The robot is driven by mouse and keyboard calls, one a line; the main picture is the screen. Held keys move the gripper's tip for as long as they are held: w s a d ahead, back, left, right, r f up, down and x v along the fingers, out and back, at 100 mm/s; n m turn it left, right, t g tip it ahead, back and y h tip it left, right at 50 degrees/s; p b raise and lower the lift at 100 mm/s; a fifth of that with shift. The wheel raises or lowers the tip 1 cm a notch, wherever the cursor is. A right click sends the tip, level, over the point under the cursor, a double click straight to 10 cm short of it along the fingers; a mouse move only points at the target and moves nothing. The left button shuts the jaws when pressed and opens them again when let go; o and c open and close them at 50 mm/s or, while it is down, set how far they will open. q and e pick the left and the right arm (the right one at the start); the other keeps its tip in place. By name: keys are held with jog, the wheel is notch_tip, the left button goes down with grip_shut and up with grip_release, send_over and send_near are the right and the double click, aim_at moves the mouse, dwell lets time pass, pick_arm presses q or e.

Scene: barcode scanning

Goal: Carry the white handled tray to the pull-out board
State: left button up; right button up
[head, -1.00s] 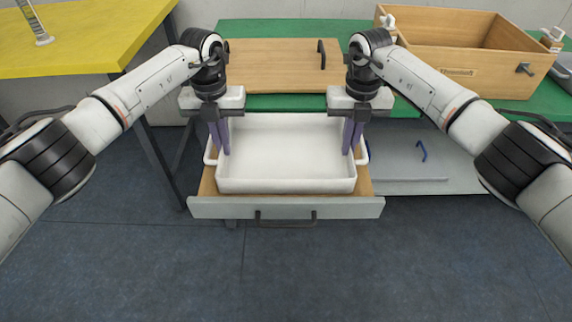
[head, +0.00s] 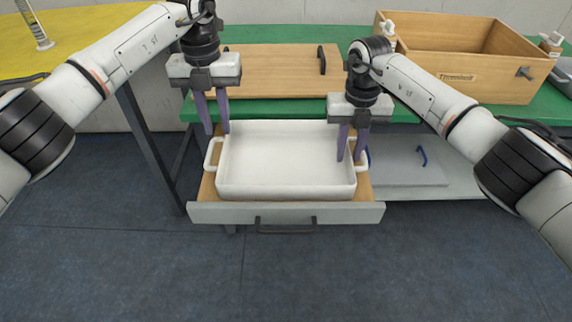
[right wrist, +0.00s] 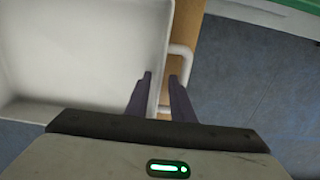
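The white handled tray (head: 286,158) rests on the wooden pull-out board (head: 208,188), which sticks out from under the green table. Its left handle (head: 211,153) is free. My left gripper (head: 216,132) is open and empty, above and behind that handle. My right gripper (head: 350,158) is open at the tray's right side. In the right wrist view, the fingers (right wrist: 160,85) stand apart, one over the tray's inside edge and one by the right handle (right wrist: 186,60); they do not clamp it.
A wooden box (head: 455,65) stands on the green table (head: 300,35) at the right. A wooden panel (head: 275,72) lies behind the tray. A grey panel with a blue handle (head: 405,165) lies on the lower shelf at the right. The floor in front is clear.

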jog(key=shift+r, duration=0.25)
pick_arm(q)
notch_tip(320, 180, up, 3)
jog(key=shift+r, duration=0.15)
pick_arm(e)
notch_tip(320, 180, up, 12)
jog(key=shift+f, duration=0.2)
pick_arm(q)
jog(key=shift+s, duration=0.1)
pick_arm(e)
jog(key=shift+f, duration=0.1)
